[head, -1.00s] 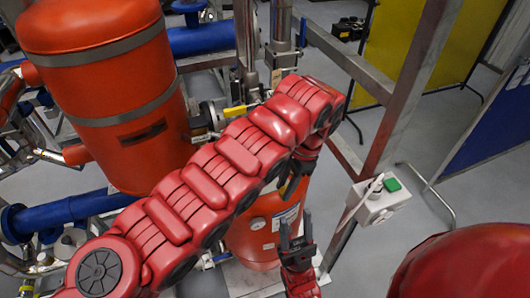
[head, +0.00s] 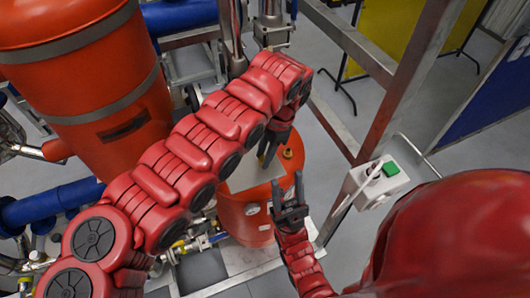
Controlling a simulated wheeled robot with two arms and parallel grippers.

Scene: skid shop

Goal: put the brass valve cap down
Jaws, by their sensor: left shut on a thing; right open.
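My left gripper (head: 268,155) hangs from the red arm over the top of the small orange tank (head: 245,217). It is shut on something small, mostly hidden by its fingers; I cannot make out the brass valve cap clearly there. A small brass-coloured round piece (head: 287,153) shows on the tank's top, just right of the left gripper; I cannot tell whether it is the cap or a fitting. My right gripper (head: 288,192) is open and empty, fingers upward, in front of the tank's right side.
A pale flat plate (head: 262,180) lies on the tank's top, below the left gripper. A large orange vessel (head: 85,80) stands at left. A steel frame post (head: 405,90) carries a grey box with a green button (head: 391,168) at right.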

